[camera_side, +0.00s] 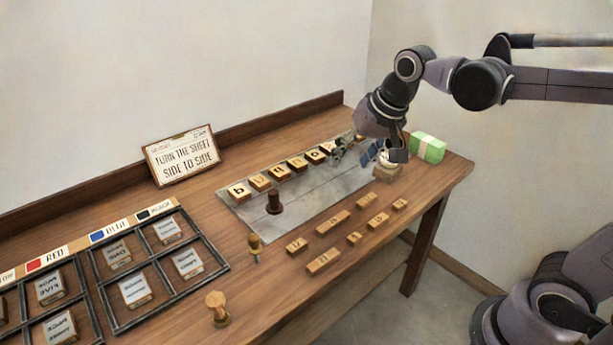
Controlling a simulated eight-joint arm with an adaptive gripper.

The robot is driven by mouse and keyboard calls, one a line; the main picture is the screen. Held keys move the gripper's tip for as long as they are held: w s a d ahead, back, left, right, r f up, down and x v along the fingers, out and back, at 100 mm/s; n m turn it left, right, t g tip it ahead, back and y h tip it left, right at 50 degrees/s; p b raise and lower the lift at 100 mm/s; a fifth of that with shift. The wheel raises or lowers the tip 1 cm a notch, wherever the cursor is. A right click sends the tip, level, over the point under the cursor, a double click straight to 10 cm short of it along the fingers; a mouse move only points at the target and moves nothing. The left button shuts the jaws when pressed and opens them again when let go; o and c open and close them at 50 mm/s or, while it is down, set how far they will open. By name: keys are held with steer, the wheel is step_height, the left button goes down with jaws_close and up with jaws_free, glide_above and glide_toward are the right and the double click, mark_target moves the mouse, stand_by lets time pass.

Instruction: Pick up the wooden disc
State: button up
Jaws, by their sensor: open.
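A round, pale wooden disc-shaped top (216,299) sits on a short stem near the front edge of the table, at the lower left. It is the clearest disc-like thing in view; I cannot tell for sure that it is the wooden disc. My gripper (372,157) is at the far right end of the table, well away from it. The gripper is open, low over the grey plate's right end. A small tan wooden piece (387,175) shows right below it, partly hidden; its shape and any contact are unclear.
A grey metal plate (308,205) carries a row of lettered wooden blocks (282,173) and a dark peg (273,203). A brass-coloured peg (255,247) and several numbered blocks (324,261) are in front. A green-and-white block (428,149) stands right, black-framed trays (158,262) left, a sign (181,156) behind.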

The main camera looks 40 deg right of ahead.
steer(key=w+a+m+g, duration=0.1)
steer(key=w+m, duration=0.2)
steer(key=w, duration=0.4)
steer(key=m+g, duration=0.4)
steer(key=m, duration=0.6)
glide_above(273, 192)
step_height(273, 192, down, 10)
steer(key=shift+w+f, duration=0.35)
steer(key=shift+f, duration=0.2)
step_height(273, 192, down, 5)
steer(key=shift+s+d+f, duration=0.1)
steer(key=shift+s+f, duration=0.05)
steer(key=shift+f, duration=1.2)
steer(key=shift+s+f, duration=0.15)
steer(key=shift+f, duration=1.2)
jaws_close()
